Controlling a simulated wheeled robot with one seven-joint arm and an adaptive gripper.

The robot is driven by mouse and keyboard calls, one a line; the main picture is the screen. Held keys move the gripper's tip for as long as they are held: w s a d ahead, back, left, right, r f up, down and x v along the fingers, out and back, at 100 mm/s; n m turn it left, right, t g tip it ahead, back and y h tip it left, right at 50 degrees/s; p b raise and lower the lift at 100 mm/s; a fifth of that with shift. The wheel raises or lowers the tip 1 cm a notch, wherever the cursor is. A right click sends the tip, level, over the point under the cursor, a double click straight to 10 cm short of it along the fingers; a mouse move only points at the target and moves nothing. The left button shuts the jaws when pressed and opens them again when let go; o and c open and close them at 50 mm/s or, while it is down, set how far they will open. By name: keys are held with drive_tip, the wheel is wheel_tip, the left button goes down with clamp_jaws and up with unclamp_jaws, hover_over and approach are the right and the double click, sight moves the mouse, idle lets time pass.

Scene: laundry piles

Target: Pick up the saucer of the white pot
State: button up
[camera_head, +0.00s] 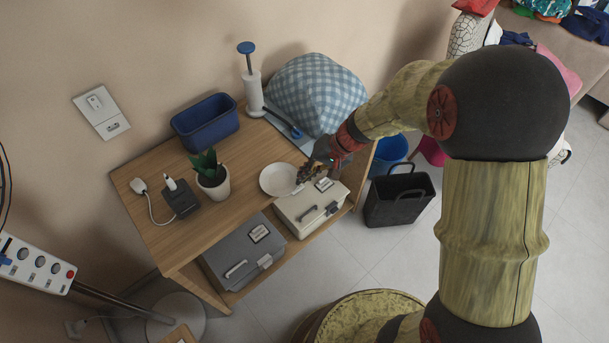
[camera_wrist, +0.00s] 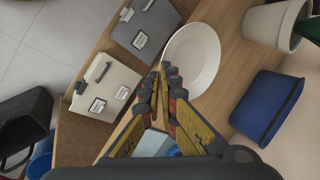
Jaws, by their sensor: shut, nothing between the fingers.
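The white saucer (camera_head: 277,180) lies flat on the wooden table near its front edge, empty. The white pot (camera_head: 213,184) with a green plant stands to its left on the table, apart from it. In the wrist view the saucer (camera_wrist: 192,57) is just beyond my fingertips, and the white pot (camera_wrist: 268,24) is at upper right, partly cut off. My gripper (camera_head: 303,182) is at the saucer's right side in the head view. In the wrist view my gripper (camera_wrist: 163,71) has its fingertips together with nothing between them, over or beside the saucer's near rim; contact is unclear.
A black charger (camera_head: 181,198) is left of the pot. White (camera_head: 311,207) and grey (camera_head: 243,253) boxes sit on the lower shelf. A black basket (camera_head: 398,199) stands right.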

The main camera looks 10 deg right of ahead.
drive_tip(key=shift+o, duration=1.1)
drive_tip(key=o, duration=0.3)
drive_tip(key=v, duration=1.2)
